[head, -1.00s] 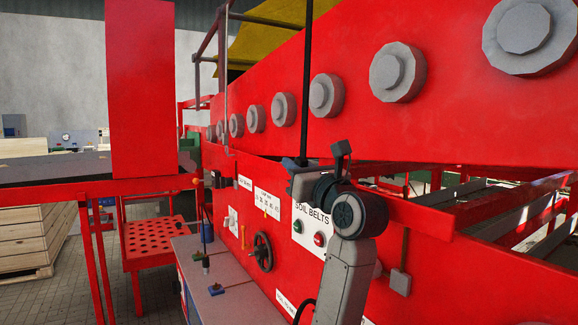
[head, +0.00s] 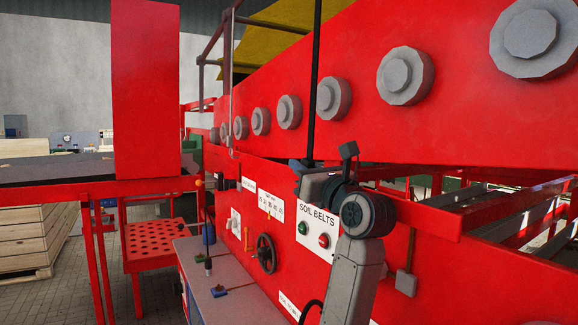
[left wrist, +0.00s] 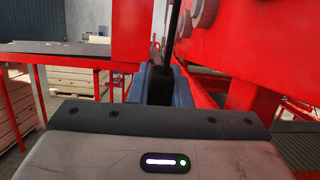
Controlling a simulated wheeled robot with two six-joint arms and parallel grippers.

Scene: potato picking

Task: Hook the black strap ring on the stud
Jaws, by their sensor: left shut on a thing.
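The black strap (head: 313,85) hangs almost straight down in front of the red machine, from above the picture to my left gripper (head: 306,164). The gripper is shut on its lower end. In the left wrist view the strap (left wrist: 176,38) rises from between the blue fingertips (left wrist: 160,82). The ring at its end is hidden by the fingers or too small to make out. I cannot pick out the stud for certain in either view. My right gripper is in neither view.
Grey round rollers (head: 289,111) line the sloping red panel behind the strap. A red post (head: 146,90) and wooden crates (head: 30,240) stand left.

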